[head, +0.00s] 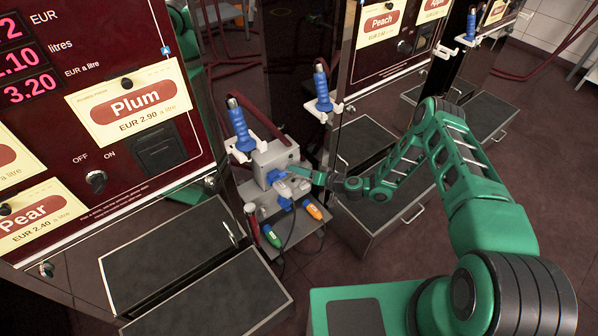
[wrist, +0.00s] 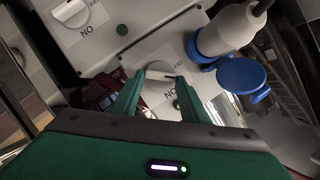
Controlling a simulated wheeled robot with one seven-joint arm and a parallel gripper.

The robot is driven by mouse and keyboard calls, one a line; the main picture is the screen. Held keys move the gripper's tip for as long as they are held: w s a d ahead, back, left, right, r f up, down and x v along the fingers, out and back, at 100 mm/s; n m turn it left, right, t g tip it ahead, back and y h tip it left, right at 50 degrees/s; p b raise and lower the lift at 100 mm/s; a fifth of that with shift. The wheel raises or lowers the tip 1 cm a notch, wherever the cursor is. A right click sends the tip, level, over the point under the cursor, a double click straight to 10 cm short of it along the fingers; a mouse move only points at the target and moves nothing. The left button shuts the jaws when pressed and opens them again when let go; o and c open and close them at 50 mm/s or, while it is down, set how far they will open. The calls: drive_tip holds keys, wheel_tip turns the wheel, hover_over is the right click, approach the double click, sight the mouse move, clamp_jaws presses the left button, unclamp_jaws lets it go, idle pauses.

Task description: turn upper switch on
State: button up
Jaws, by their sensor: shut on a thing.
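A grey box (head: 272,158) stands between the pump cabinets in the head view, and my gripper (head: 296,184) is at its front face. In the wrist view my gripper (wrist: 160,92) has its two green fingers closed on either side of a white rotary switch (wrist: 157,72). A second white switch (wrist: 72,12) is at the top left of that picture. Both have a label that reads as upside-down "ON" and a green dot beside them. The fingers hide part of the held switch, and I cannot tell its exact setting.
A blue cap (wrist: 241,76) and a white plug (wrist: 228,32) in a blue socket stick out close to the right finger. Green (head: 271,237) and orange (head: 314,211) handled connectors lie below the box.

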drive_tip(key=shift+w+d+f+m+y, duration=0.1)
drive_tip(key=shift+d+f+m+y, duration=0.15)
drive_tip(key=shift+m+y, duration=0.65)
drive_tip(key=shift+w+d+f+m+y, duration=0.1)
drive_tip(key=shift+f+m+y, duration=0.2)
drive_tip(key=shift+m, duration=1.2)
drive_tip(key=shift+w+d+f+m+y, duration=0.1)
drive_tip(key=shift+d+f+m+y, duration=0.15)
drive_tip(key=shift+m+y, duration=0.65)
drive_tip(key=shift+m+h, duration=0.3)
drive_tip(key=shift+m, duration=0.2)
drive_tip(key=o, duration=1.1)
drive_tip(key=shift+a, duration=0.1)
drive_tip(key=shift+c, duration=0.2)
drive_tip(key=shift+s+a, duration=0.1)
drive_tip(key=shift+r, duration=0.1)
drive_tip(key=v, duration=1)
drive_tip(key=shift+s+d+f, duration=0.2)
drive_tip(key=shift+d+f, duration=0.05)
drive_tip(key=shift+d, duration=0.1)
